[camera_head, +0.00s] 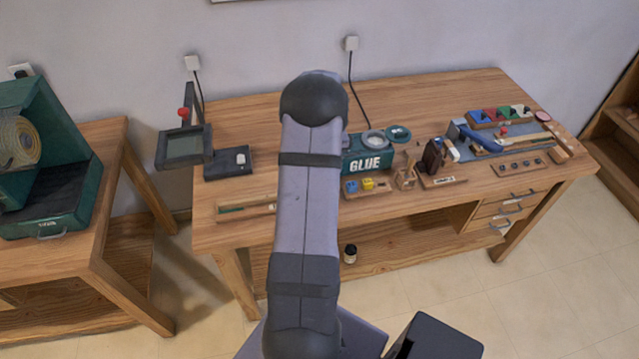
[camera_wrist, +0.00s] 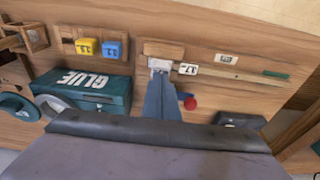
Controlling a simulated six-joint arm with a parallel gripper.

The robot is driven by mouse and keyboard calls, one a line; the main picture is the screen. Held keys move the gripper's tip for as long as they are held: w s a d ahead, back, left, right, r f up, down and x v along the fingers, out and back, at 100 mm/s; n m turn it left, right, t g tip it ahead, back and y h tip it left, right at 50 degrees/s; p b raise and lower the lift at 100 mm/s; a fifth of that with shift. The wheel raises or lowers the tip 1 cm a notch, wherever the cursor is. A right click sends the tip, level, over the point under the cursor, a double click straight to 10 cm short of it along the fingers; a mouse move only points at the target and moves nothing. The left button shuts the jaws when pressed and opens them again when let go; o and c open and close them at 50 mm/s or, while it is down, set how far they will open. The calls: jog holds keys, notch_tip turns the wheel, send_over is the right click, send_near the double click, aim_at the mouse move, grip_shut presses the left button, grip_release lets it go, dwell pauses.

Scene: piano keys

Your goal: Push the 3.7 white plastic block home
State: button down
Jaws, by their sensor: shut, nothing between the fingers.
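A small white block (camera_wrist: 188,69) with dark digits, hard to read, sits on the thin wooden rail in the wrist view. The rail (camera_wrist: 228,73) runs right to a green piece (camera_wrist: 276,74) and has a wooden end block (camera_wrist: 163,49) near its left end. My gripper (camera_wrist: 160,66) is shut and empty, its fingertips by that end, just left of the white block. I cannot tell whether they touch it. A small pale label (camera_wrist: 227,58) lies beside the rail. In the head view the rail (camera_head: 262,207) shows partly; my arm hides its right end, the white block and my gripper.
The green glue box (camera_head: 366,165) stands right of my arm, with a yellow block (camera_head: 368,184) on a wooden holder before it. A dark tray (camera_head: 229,162) and framed stand (camera_head: 184,146) are at the left. A red ball (camera_wrist: 190,103) is near my gripper in the wrist view.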

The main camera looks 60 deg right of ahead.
jog(key=shift+f+b, duration=0.45)
jog(key=shift+f, duration=0.35)
dwell(0.4)
jog(key=shift+r, duration=0.1)
dwell(0.5)
jog(key=shift+r+p, duration=2.6)
jog(key=shift+r, duration=0.9)
